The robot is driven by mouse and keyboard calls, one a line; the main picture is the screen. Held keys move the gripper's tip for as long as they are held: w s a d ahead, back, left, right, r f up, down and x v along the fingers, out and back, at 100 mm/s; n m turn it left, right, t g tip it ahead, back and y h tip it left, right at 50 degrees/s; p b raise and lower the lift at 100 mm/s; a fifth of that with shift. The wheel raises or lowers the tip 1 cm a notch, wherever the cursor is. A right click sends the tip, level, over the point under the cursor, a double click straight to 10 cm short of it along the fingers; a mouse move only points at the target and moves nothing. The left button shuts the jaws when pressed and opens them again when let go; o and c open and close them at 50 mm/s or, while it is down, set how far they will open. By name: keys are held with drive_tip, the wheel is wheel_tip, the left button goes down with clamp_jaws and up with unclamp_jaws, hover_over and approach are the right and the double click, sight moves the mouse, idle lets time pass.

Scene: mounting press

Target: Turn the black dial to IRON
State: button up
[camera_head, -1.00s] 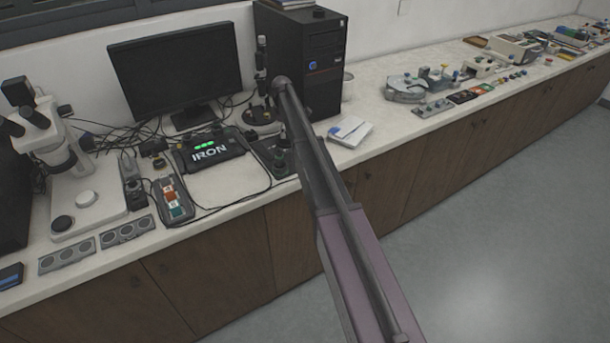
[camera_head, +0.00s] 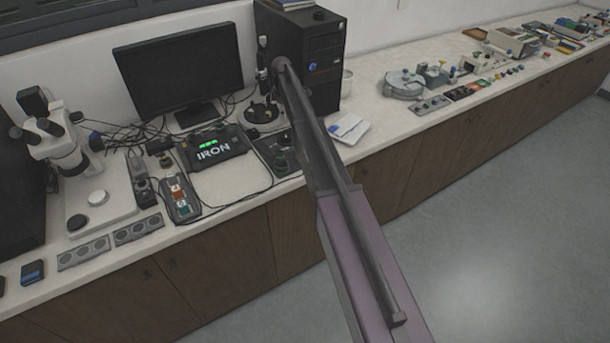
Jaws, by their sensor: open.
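A dark control box (camera_head: 276,150) with round knobs sits on the bench, partly behind my arm. A dark knob (camera_head: 281,162) shows on it, but its pointer and markings are too small to read.
A monitor (camera_head: 180,72), a black computer tower (camera_head: 325,60) and a microscope (camera_head: 68,150) stand around the box. Loose cables run across the bench. A white booklet (camera_head: 348,128) lies to the right.

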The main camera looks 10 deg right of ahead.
drive_tip(key=s+f+m+b, duration=0.1)
drive_tip(key=s+m, duration=0.4)
drive_tip(key=s, duration=1.1)
drive_tip(key=s+f+m+b, duration=0.2)
drive_tip(key=s+m, duration=0.3)
drive_tip(key=s, duration=1.2)
drive_tip(key=shift+s+d+f+m+b, duration=0.15)
drive_tip(key=shift+f+m+b, duration=0.1)
drive_tip(key=shift+m+b, duration=0.25)
drive_tip(key=s+m, duration=0.3)
drive_tip(key=s, duration=0.9)
drive_tip(key=shift+s+m, duration=0.25)
drive_tip(key=shift+m, duration=0.15)
